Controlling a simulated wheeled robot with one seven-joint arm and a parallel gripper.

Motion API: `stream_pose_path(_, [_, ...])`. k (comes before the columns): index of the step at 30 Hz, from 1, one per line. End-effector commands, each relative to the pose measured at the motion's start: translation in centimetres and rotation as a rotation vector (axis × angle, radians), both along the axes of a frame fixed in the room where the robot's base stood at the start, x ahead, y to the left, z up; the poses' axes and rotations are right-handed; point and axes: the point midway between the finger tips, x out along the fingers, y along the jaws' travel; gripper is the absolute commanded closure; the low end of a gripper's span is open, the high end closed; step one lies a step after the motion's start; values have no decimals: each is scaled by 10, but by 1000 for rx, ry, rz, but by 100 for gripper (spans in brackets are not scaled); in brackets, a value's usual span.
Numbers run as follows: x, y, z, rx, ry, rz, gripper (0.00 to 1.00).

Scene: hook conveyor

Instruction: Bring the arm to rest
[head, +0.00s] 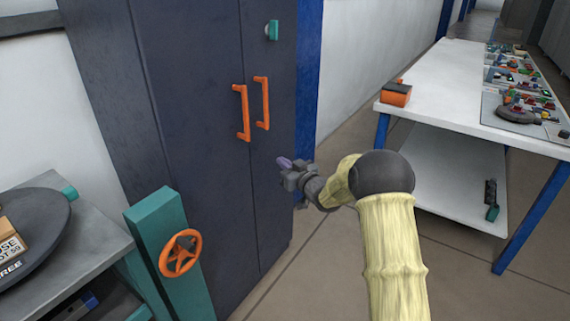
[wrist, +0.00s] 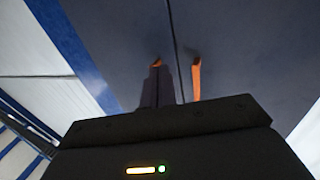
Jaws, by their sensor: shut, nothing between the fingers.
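My arm reaches up from the bottom of the head view in a pale yellow sleeve. My gripper (head: 285,163) is in front of the dark cabinet (head: 190,130), below and right of its two orange handles (head: 241,112) (head: 262,103). In the wrist view my gripper's fingers (wrist: 157,85) are together, with nothing seen between them. The orange handles show beyond the fingertips in the wrist view (wrist: 196,78). The gripper appears apart from the cabinet, though the exact gap cannot be told.
A teal post (head: 165,245) with an orange handwheel (head: 181,253) stands at lower left, beside a grey table (head: 95,235) with a dark round plate. A white table (head: 450,85) with trays of small parts stands at right. Floor between is clear.

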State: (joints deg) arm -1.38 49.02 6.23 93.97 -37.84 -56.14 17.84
Motion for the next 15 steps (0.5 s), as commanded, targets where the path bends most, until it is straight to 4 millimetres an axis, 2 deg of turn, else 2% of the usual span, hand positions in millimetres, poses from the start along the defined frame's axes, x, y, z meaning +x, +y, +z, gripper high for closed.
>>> stream_pose_path(5, [-2,-5,1,-13,18,-19,100])
stream_pose_path(8, [-8,-17,2,-51,67,-67,100])
stream_pose_path(11, [-24,-38,2,-114,157,-146,100])
stream_pose_path(15, [-66,-76,-5,-214,337,-273,100])
